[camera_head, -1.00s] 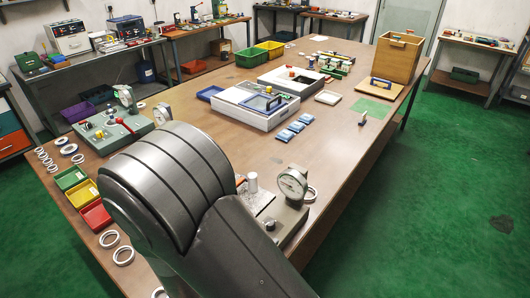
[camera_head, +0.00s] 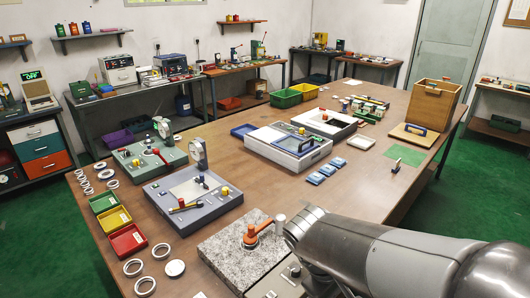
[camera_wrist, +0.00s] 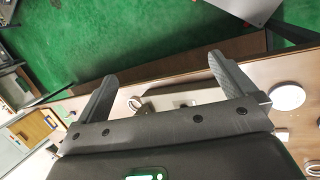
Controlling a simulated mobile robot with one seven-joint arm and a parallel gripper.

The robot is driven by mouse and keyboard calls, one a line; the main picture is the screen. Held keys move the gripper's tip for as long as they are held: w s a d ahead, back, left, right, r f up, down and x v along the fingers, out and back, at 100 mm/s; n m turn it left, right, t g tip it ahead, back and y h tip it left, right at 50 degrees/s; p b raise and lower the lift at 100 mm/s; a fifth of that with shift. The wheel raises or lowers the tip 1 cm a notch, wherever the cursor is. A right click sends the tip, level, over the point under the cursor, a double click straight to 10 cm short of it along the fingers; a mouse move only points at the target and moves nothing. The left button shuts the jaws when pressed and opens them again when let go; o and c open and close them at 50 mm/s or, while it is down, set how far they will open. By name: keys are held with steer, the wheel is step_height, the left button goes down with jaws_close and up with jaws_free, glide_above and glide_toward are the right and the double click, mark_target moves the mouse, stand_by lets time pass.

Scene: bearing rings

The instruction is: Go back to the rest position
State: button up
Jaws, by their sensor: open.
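My gripper (camera_wrist: 162,68) shows in the wrist view with its two fingers wide apart and nothing between them. Past the fingers are the table's edge and the green floor. In the head view my arm fills the lower right, and the gripper itself is out of that view. Several bearing rings (camera_head: 133,267) lie flat on the brown table at its left side.
Green, yellow and red trays (camera_head: 129,240) line the table's left side. A granite plate (camera_head: 228,262) and a blue-grey fixture (camera_head: 163,213) stand near my arm. A wooden box (camera_head: 433,104) stands at the far right. Green floor (camera_head: 474,185) is clear beyond the right edge.

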step_height(320, 180, up, 9)
steer(key=s+m+t+y, duration=0.2)
steer(key=m+t+y, duration=0.2)
steer(key=m+t, duration=0.1)
steer(key=shift+a+m+y, duration=0.3)
steer(key=shift+m+y, duration=0.1)
steer(key=shift+m, duration=0.5)
steer(key=shift+c, duration=0.2)
